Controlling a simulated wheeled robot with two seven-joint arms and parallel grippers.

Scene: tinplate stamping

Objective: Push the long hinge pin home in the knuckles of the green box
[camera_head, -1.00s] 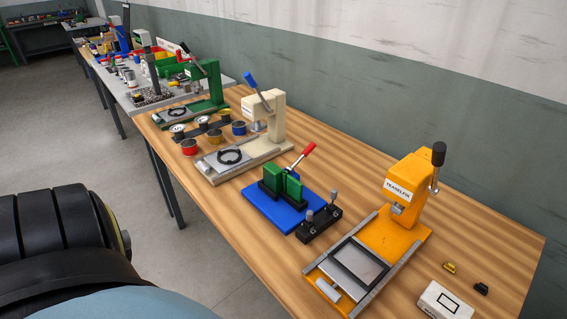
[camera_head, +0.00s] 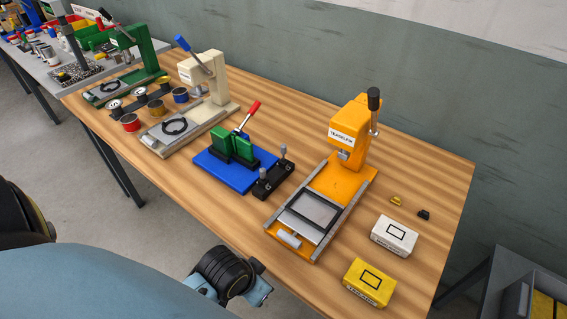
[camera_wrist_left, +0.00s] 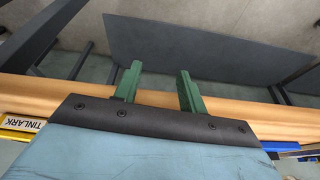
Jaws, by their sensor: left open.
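A blue base (camera_head: 216,173) on the bench carries upright green blocks (camera_head: 233,150) and a red-handled lever (camera_head: 247,115). I cannot tell whether these blocks are the green box. Hinge knuckles and the long pin cannot be made out. Neither gripper's fingers show in the head view.
An orange press (camera_head: 350,175) stands right of the blue base. White (camera_head: 394,236) and yellow (camera_head: 370,283) boxes lie near the right end. A cream press (camera_head: 207,80), several tins (camera_head: 130,123) and a green press (camera_head: 140,62) stand at the left. Bare wood lies along the front edge.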

